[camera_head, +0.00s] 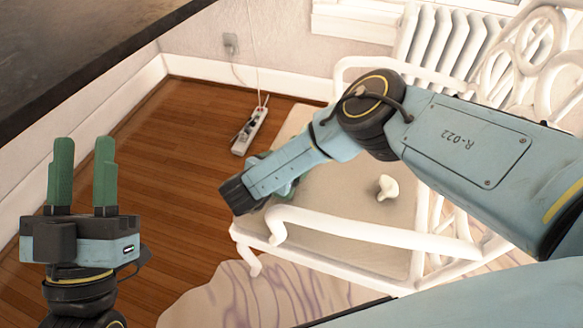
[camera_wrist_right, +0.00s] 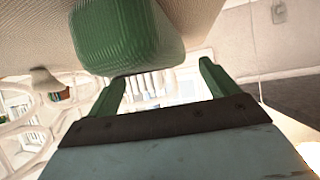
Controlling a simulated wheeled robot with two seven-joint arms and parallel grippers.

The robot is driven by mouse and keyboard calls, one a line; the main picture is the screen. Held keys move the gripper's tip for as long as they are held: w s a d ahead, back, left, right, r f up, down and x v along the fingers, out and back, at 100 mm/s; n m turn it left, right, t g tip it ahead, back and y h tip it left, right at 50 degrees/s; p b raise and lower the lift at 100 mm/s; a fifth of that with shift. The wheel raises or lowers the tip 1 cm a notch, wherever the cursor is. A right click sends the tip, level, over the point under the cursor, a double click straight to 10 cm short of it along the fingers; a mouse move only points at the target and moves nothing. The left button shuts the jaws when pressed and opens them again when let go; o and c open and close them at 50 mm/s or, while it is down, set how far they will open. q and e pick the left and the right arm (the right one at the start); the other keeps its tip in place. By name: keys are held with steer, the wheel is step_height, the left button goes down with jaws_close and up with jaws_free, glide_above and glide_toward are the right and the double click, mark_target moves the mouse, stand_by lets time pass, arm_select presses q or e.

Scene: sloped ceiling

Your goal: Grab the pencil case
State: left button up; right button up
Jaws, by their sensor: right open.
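The green, ridged pencil case (camera_wrist_right: 128,35) fills the upper middle of the right wrist view, against the beige seat (camera_wrist_right: 35,25). My right gripper (camera_wrist_right: 160,72) is open with nothing visibly clamped. Its left finger overlaps the case's edge in the picture; its right finger stands clear to the right. I cannot tell whether they touch. In the head view my right arm reaches over the seat and hides most or all of the case. My left gripper (camera_head: 83,142) is open and empty at the left, fingers up.
A white metal bench (camera_head: 350,228) with curled arms holds the seat. A small white mushroom-shaped object (camera_head: 387,187) stands on it. A power strip (camera_head: 249,131) lies on the wooden floor, near the wall. A radiator (camera_head: 440,45) stands behind. Open floor lies left of the bench.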

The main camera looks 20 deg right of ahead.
arm_select(q)
steer(key=shift+s+a+r+t+h+b, duration=0.15)
steer(key=shift+s+r+t+h+b, duration=0.3)
steer(key=shift+t, duration=0.45)
arm_select(e)
steer(key=shift+x, duration=1.1)
arm_select(q)
steer(key=shift+s, duration=0.15)
arm_select(e)
steer(key=c, duration=1.1)
